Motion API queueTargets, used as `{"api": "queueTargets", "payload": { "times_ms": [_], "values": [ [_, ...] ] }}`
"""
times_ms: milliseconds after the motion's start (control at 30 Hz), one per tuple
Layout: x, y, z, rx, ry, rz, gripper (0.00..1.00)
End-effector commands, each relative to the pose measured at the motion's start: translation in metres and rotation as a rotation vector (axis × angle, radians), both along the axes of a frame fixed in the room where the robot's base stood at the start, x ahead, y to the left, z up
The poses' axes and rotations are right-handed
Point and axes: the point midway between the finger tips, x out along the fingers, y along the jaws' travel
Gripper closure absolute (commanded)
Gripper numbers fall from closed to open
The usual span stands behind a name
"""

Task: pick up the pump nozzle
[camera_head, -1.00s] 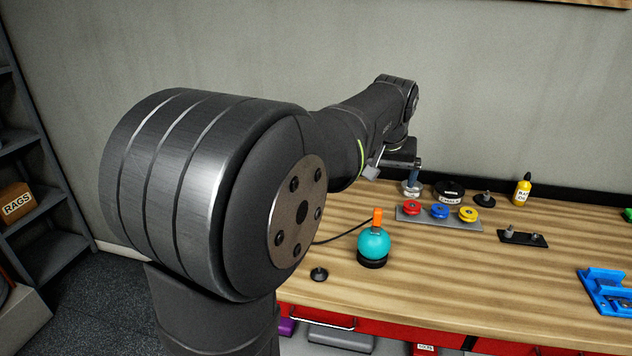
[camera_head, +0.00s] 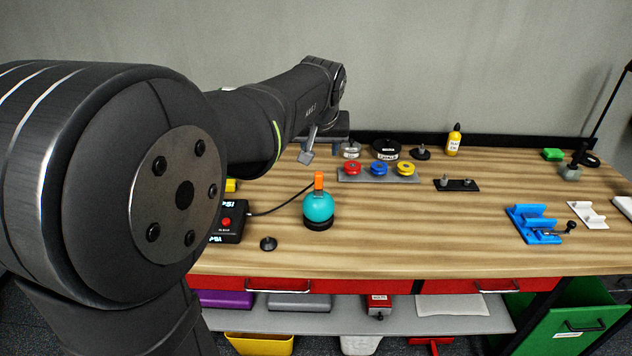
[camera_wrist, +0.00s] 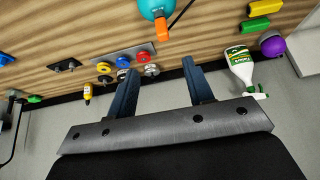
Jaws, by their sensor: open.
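An orange nozzle-like tip (camera_head: 319,180) stands upright on top of a teal round bulb (camera_head: 318,207), which sits on a black round base on the wooden bench. I take this tip to be the pump nozzle. In the wrist view the orange tip (camera_wrist: 162,27) and part of the teal bulb (camera_wrist: 156,8) show at the top edge. My gripper (camera_wrist: 157,72) is open, with nothing between its two blue-grey fingers. It hangs at the back of the bench, apart from the bulb. In the head view, my arm partly hides the gripper.
A grey plate (camera_head: 379,176) with red, blue and yellow wheels lies behind the bulb. A black box (camera_head: 226,228) with a red button is left of it, a black knob (camera_head: 268,243) in front. A white-green bottle (camera_wrist: 240,66) stands near the gripper.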

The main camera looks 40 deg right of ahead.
Motion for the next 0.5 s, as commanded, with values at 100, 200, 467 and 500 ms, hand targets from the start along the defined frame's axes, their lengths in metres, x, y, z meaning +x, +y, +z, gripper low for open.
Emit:
{"api": "queueTargets", "payload": {
  "times_ms": [100,200,467,500],
  "values": [
    [0.003,-0.004,-0.013,-0.007,-0.007,0.0,0.53],
    [0.01,-0.01,-0.03,-0.004,-0.006,0.0,0.53],
    [0.031,-0.03,-0.079,-0.004,-0.006,0.0,0.53],
    [0.033,-0.033,-0.085,-0.005,-0.006,0.0,0.53]
  ]
}}
